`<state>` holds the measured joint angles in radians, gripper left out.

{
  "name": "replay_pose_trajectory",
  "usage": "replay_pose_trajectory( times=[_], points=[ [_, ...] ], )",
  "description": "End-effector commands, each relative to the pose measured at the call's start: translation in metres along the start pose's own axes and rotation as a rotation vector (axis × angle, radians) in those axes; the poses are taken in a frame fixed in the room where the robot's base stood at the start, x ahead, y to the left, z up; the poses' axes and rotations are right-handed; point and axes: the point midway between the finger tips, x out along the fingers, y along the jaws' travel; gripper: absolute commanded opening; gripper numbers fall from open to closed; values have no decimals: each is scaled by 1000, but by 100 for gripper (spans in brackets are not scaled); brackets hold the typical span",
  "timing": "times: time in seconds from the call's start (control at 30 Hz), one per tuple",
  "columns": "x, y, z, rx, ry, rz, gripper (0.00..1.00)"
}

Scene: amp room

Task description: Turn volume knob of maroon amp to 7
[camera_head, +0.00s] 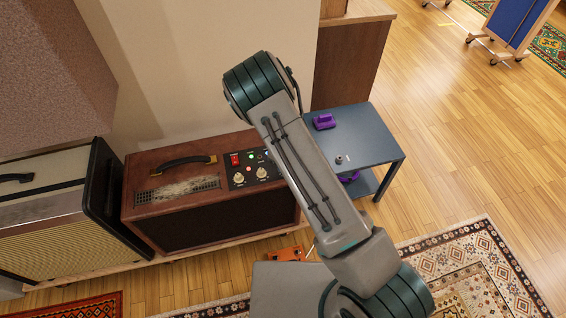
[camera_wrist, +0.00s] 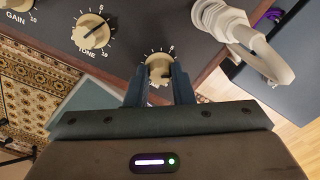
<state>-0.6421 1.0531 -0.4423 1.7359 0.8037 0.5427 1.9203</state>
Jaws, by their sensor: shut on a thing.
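The maroon amp (camera_head: 205,232) stands against the wall, with a dark control panel (camera_head: 246,163) at the right of its top. In the wrist view, my gripper (camera_wrist: 159,78) is shut on a cream knob (camera_wrist: 159,63), one finger on each side. The knob's name is hidden by my gripper, and I cannot tell its exact setting; a 5 shows on the scale above it. The cream tone knob (camera_wrist: 91,31) and gain knob (camera_wrist: 17,5) sit to its left. In the head view, my arm hides the gripper and the held knob.
A white cable plug (camera_wrist: 222,22) sits in the panel, right of the held knob. A cream amp (camera_head: 60,225) stands left of the maroon one. A grey side table (camera_head: 365,140) with a purple item (camera_head: 324,121) stands to the right. An orange box (camera_head: 286,254) lies in front.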

Motion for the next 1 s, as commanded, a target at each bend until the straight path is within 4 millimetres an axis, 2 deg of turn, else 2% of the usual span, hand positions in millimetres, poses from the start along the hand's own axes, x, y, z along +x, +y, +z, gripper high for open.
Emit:
replay_pose_trajectory(
  times=[0.03,0.1,0.47,0.57,1.0],
  points=[
    [0,2,0,-1,2,4,27],
    [0,1,0,-1,2,3,43],
    [-5,0,0,-1,0,1,43],
    [-18,0,0,-2,-1,-1,43],
    [-113,1,0,-3,-2,0,43]
  ],
)
